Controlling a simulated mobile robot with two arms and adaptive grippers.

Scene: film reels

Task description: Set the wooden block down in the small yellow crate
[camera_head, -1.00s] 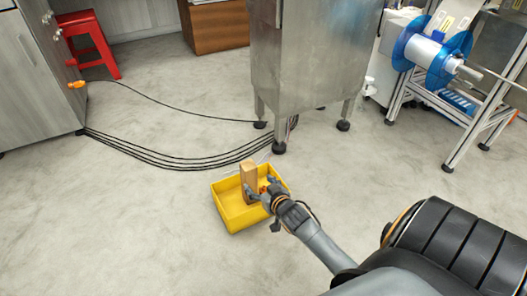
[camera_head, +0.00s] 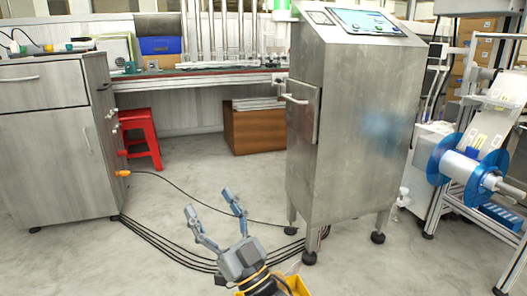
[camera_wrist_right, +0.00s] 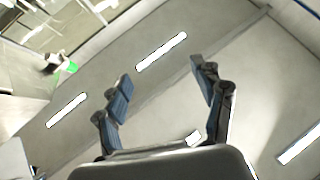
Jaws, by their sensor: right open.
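My right gripper (camera_head: 214,213) is raised in the head view with its two fingers spread and nothing between them. In the right wrist view its open fingers (camera_wrist_right: 163,90) point up toward the ceiling, also with nothing between them. The small yellow crate (camera_head: 298,286) shows only as a corner at the bottom edge of the head view, behind and beside my right wrist. The wooden block is not visible in either current view; the crate's inside is out of frame or hidden. My left gripper is not in view.
A metal cabinet on legs (camera_head: 350,125) stands behind the crate. Black cables (camera_head: 165,243) run across the floor. A grey drawer cabinet (camera_head: 55,140) is at left, a red stool (camera_head: 140,135) and a brown box (camera_head: 255,130) are behind. A blue reel (camera_head: 465,168) is at right.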

